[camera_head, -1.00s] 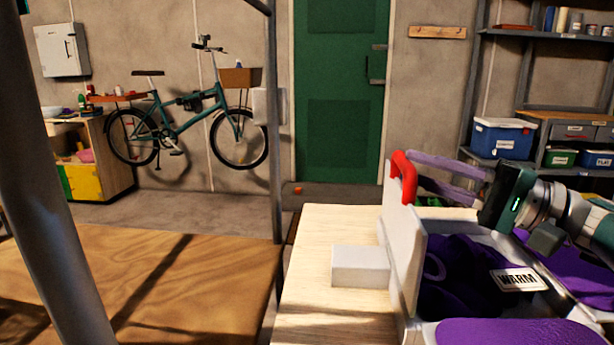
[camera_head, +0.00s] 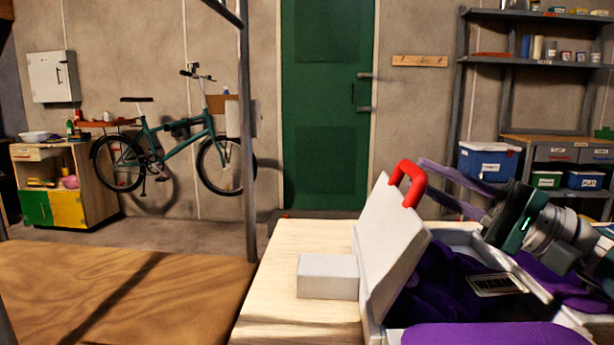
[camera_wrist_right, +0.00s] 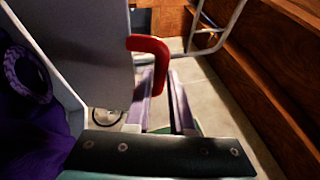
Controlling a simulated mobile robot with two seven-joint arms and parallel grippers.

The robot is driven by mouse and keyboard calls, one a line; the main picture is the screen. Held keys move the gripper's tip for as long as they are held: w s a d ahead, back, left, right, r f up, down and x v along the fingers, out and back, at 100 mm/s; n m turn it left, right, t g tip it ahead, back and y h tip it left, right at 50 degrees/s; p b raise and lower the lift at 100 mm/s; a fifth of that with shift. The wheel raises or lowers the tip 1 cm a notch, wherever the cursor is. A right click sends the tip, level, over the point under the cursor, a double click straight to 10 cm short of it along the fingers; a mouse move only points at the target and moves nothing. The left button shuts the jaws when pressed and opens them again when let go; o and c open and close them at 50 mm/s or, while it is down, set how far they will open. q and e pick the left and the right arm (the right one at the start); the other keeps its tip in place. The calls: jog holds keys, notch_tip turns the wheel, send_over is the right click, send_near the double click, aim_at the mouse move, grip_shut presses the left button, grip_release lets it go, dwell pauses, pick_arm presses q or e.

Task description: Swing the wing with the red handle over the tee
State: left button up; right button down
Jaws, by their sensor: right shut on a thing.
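The pale wing (camera_head: 385,240) stands raised at the left side of the white folding board (camera_head: 368,325), leaning right toward the purple tee (camera_head: 440,280). Its red handle (camera_head: 408,171) is on the top edge. The tee lies in the board, with a pale label (camera_head: 495,285) on it, and is partly hidden by the wing. My right gripper (camera_head: 423,183) reaches in from the right, its purple fingers shut on the handle. The right wrist view shows the handle (camera_wrist_right: 158,55) at the fingertips and the tee (camera_wrist_right: 25,125) at left. My left gripper is not in view.
A white block (camera_head: 328,277) sits on the light wooden table (camera_head: 285,260) left of the wing. A grey post (camera_head: 248,150) stands beyond the table's left edge. A bicycle (camera_head: 165,150), green door (camera_head: 325,120) and shelf are farther back.

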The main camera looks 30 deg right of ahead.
jog(key=shift+a+f, duration=0.15)
jog(key=shift+f, duration=0.35)
jog(key=c, duration=1.2)
grip_release()
jog(key=shift+o, duration=0.8)
jog(key=shift+w, duration=0.15)
jog(key=b+v, duration=0.1)
jog(key=v, duration=0.6)
jog(key=shift+r+b, duration=0.1)
jog(key=shift+b, duration=0.25)
jog(key=shift+s, duration=0.25)
